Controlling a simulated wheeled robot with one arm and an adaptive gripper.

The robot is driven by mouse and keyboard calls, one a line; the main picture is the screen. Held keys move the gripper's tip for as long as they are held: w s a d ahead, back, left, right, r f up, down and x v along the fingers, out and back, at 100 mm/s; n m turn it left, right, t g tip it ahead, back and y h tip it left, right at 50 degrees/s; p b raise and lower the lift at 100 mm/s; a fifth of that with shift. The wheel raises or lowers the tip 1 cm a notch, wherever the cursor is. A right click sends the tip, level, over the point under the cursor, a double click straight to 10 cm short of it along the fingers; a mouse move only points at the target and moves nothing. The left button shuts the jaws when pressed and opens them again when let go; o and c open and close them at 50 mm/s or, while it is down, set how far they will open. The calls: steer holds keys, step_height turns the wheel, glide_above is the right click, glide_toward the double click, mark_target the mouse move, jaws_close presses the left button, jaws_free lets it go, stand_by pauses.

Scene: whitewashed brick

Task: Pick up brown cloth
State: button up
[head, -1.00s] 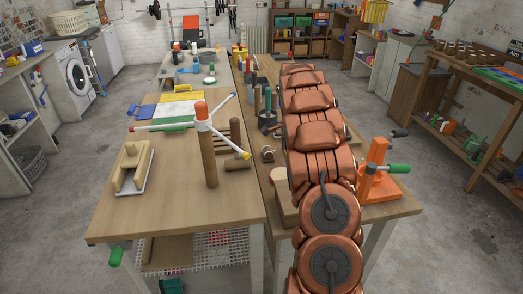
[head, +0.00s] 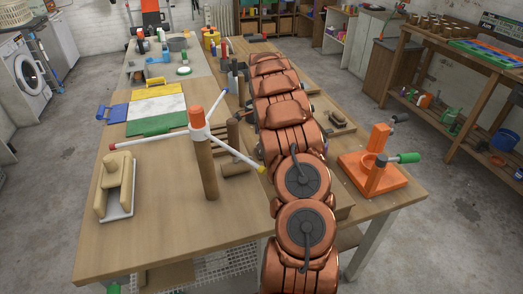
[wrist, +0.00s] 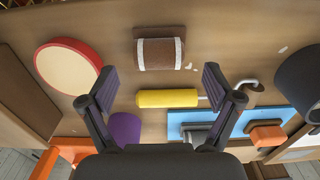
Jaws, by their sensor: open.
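A brown rolled cloth (wrist: 160,49) with two white bands lies on the wooden tabletop, at the top middle of the wrist view. My gripper (wrist: 160,74) is open in the wrist view, with its two dark fingers spread left and right. The cloth lies beyond the fingertips, roughly centred between them, and nothing is held. In the head view my arm hides the gripper, and I cannot pick out the cloth there.
In the wrist view, a yellow cylinder (wrist: 167,98) lies below the cloth, a red-rimmed round object (wrist: 68,66) is left, and a dark cylinder (wrist: 300,80) is right. In the head view, an orange stand (head: 373,171) is right of my arm and a wooden post (head: 206,168) left.

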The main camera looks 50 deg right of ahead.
step_height(320, 180, down, 5)
steer(key=shift+r+p, duration=0.1)
steer(key=shift+p, duration=0.2)
steer(key=shift+c, duration=0.3)
steer(key=c, duration=1.2)
step_height(320, 180, up, 10)
steer(key=shift+r, duration=0.1)
steer(key=o, duration=0.7)
steer(key=c, duration=0.5)
